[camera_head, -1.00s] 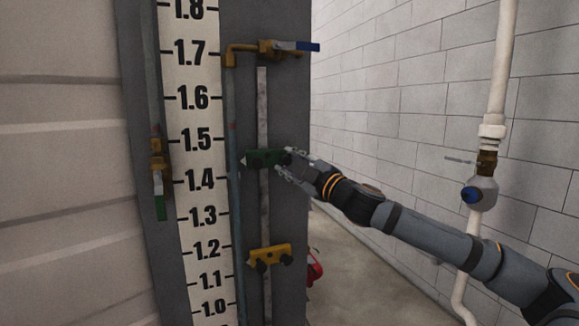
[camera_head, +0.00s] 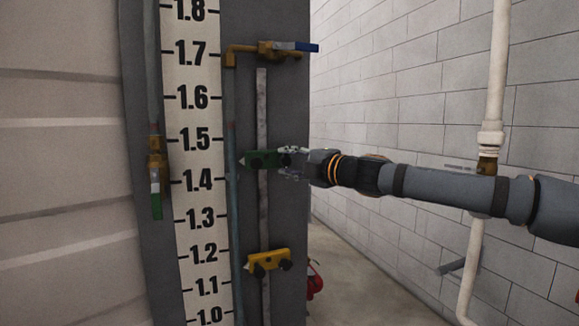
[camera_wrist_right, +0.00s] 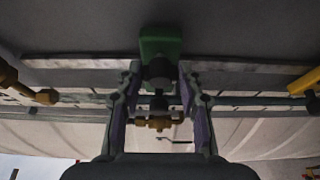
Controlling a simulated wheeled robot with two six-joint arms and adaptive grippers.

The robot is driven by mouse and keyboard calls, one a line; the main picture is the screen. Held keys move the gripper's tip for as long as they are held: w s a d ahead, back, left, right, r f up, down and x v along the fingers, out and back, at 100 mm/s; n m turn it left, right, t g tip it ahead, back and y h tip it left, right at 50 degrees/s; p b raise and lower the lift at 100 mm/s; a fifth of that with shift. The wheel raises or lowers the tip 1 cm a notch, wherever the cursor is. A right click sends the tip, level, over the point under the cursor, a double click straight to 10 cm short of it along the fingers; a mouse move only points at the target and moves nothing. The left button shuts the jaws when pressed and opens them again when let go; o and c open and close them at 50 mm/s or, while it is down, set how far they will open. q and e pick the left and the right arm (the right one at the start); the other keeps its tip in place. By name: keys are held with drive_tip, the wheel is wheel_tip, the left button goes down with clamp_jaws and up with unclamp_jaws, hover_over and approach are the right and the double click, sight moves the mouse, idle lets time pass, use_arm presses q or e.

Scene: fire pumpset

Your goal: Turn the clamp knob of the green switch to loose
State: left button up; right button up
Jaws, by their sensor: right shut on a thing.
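The green switch (camera_head: 262,160) sits on a vertical rail between the 1.4 and 1.5 marks, its pointed end towards the scale. Its dark clamp knob is at its right end, largely hidden by my fingers in the head view. My right gripper (camera_head: 291,162) comes in from the right and is closed around that knob. In the right wrist view the green switch (camera_wrist_right: 160,42) is at top centre, with the dark knob (camera_wrist_right: 159,72) between the two fingers of the gripper (camera_wrist_right: 158,82). My left gripper is not in view.
A yellow switch (camera_head: 269,260) with dark knobs is lower on the same rail (camera_head: 263,110). A brass valve with a blue handle (camera_head: 296,46) is above. The scale board (camera_head: 195,160) stands left. A white pipe (camera_head: 495,80) runs along the brick wall at right.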

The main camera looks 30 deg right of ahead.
idle(0.4)
drive_tip(key=o, duration=1.2)
drive_tip(key=shift+c, duration=0.2)
